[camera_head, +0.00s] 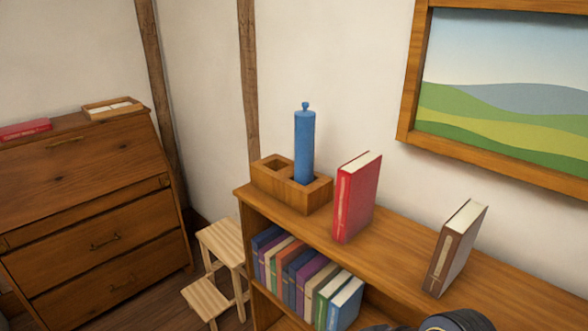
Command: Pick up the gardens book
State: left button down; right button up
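No spine title is legible, so I cannot tell which book is the gardens book. A red book (357,197) stands upright on top of the wooden bookcase (400,258). A brown book (456,249) stands on the same top to its right, leaning slightly. Several books (297,270) with blue, purple, brown, green and other spines stand in a row on the shelf below. Another red book (24,129) lies flat on the wooden bureau (90,205) at left. Neither of my grippers shows; only a dark part of my arm shows at the bottom edge.
A wooden block holder (292,190) with a blue cylinder (304,146) stands at the bookcase's left end. A step stool (222,244) stands between bureau and bookcase. A small tray (112,107) sits on the bureau. A framed picture (505,100) hangs above. The bookcase top right of the brown book is bare.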

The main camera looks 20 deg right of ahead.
aim_at(358, 179)
jog(key=z, duration=1.25)
